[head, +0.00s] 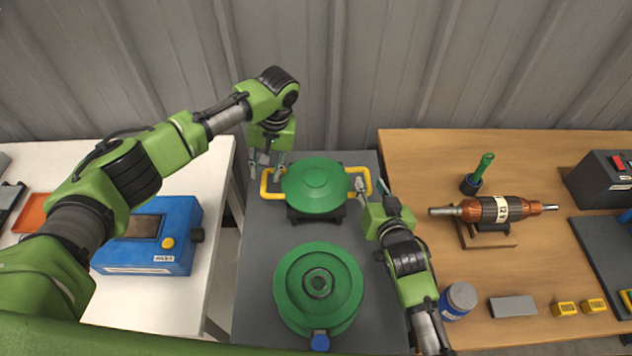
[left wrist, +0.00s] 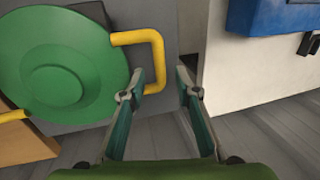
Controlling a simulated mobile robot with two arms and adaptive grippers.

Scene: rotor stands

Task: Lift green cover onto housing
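The green cover (head: 318,184) is a round lid with a raised centre and a yellow handle on each side. It rests on a dark stand (head: 330,215) at the back of the grey table. My left gripper (head: 266,166) is at its left handle (head: 265,185). In the left wrist view, the left fingers (left wrist: 160,76) are apart and that handle (left wrist: 158,55) shows between their tips, not gripped. My right gripper (head: 360,187) is at the right handle (head: 367,178); its finger gap is too small to judge. The round green housing (head: 290,288), with a central hub, stands in front of the cover.
A blue connector (head: 320,341) sits at the housing's front. A white table (head: 190,318) with a blue box (head: 180,262) is on the left. A wooden table (head: 420,160) on the right holds a copper rotor (head: 475,210) and a blue can (head: 455,303). A corrugated wall is behind.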

